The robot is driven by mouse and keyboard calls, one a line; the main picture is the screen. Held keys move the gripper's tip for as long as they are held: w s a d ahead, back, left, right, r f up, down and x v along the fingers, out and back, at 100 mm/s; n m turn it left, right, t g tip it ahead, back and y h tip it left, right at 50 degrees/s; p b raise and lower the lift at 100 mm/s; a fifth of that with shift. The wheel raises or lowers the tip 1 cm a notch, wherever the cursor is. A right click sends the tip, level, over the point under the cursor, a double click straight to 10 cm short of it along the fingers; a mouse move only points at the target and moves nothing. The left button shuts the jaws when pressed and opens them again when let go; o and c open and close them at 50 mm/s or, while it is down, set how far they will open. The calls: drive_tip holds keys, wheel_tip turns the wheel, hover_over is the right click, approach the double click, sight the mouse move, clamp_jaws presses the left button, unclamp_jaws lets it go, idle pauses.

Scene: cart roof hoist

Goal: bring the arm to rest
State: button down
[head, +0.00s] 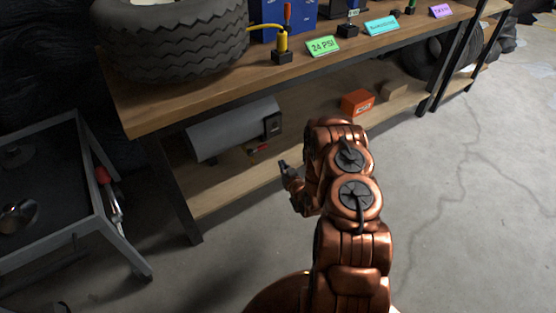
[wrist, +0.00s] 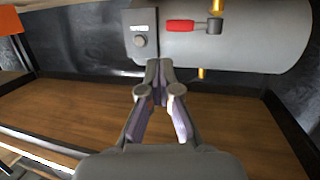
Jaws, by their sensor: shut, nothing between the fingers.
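My gripper (head: 284,165) is at the end of my copper-coloured arm, in front of the workbench's lower shelf. In the wrist view my gripper (wrist: 159,66) is shut and empty, its fingertips together. Beyond the fingertips is a grey cylindrical tank (wrist: 255,40) with a red-handled valve (wrist: 182,26). The tank (head: 225,132) lies on the lower shelf in the head view, left of my gripper. I cannot tell from the wrist view whether the fingertips touch the tank.
The workbench (head: 150,115) carries a large tire (head: 175,40) and a yellow fitting (head: 281,42) beside a green "24 PSI" card (head: 323,46). An orange box (head: 357,102) sits on the lower shelf. A grey cart (head: 125,245) stands at left. The concrete floor at right is clear.

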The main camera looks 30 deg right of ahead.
drive_tip(key=s+a+r+g+p, duration=0.25)
drive_tip(key=r+p, duration=0.25)
drive_tip(key=r, duration=0.6)
drive_tip(key=s+a+r+n+g+p, duration=0.1)
drive_tip(key=r+g+p, duration=0.3)
drive_tip(key=r, duration=0.8)
drive_tip(key=s+a+r+g+p, duration=0.1)
drive_tip(key=a+r+g+p, duration=0.1)
drive_tip(key=r+p, duration=0.65)
drive_tip(key=s+a+r+g+y+p, duration=0.1)
drive_tip(key=s+a+r+g+p, duration=0.3)
drive_tip(key=s+r, duration=0.6)
drive_tip(key=s+a+r+g+p, duration=0.1)
drive_tip(key=s+a+r+p, duration=0.1)
drive_tip(key=s+a+r, duration=0.8)
drive_tip(key=s+a+r+g+p, duration=0.2)
drive_tip(key=s+r+p, duration=0.1)
drive_tip(key=s+r, duration=0.5)
drive_tip(key=s+a+r+g+y+p, duration=0.1)
drive_tip(key=s+r+g+p, duration=0.1)
drive_tip(key=s+r, duration=0.6)
drive_tip(key=s+p, duration=0.1)
drive_tip(key=s, duration=0.2)
drive_tip(key=shift+s+a+n+p, duration=0.25)
drive_tip(key=shift+a+n+p, duration=0.1)
drive_tip(key=shift+n, duration=0.05)
